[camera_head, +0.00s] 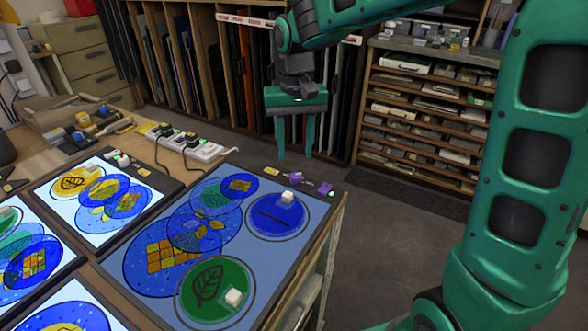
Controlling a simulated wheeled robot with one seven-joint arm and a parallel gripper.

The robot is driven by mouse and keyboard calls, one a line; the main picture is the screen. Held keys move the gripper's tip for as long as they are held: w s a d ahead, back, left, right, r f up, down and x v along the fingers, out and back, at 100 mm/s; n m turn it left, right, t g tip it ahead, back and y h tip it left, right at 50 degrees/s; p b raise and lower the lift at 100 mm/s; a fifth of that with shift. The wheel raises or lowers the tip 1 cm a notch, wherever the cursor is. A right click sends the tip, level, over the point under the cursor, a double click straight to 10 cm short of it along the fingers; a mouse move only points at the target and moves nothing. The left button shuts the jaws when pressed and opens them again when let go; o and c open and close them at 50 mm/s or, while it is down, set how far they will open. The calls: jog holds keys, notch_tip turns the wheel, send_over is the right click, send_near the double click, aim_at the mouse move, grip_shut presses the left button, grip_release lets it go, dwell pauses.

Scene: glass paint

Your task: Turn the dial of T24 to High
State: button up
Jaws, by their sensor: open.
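No label reading T24 is legible, so I cannot tell which dial is meant. The large lit panel (318,205) has two small purple parts on its far right edge, a left one (293,180) and a right one (325,188). They may be controls, but any dial markings are too small to read. A small yellow tag (271,170) sits on the same edge. My gripper (295,155) is open and empty, fingers pointing down. In the picture it appears just above and beyond that edge, apart from the panel.
White blocks stand on a blue disc (277,216) and a green disc (215,292) on the panel. A power strip (205,152) with plugs lies behind it. Smaller lit panels (65,206) are at left. Shelves (425,120) stand behind; floor at right is clear.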

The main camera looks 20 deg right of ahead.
aim_at(295, 174)
notch_tip(295, 174, down, 7)
dwell(0.3)
jog(key=shift+c, duration=0.4)
grip_shut()
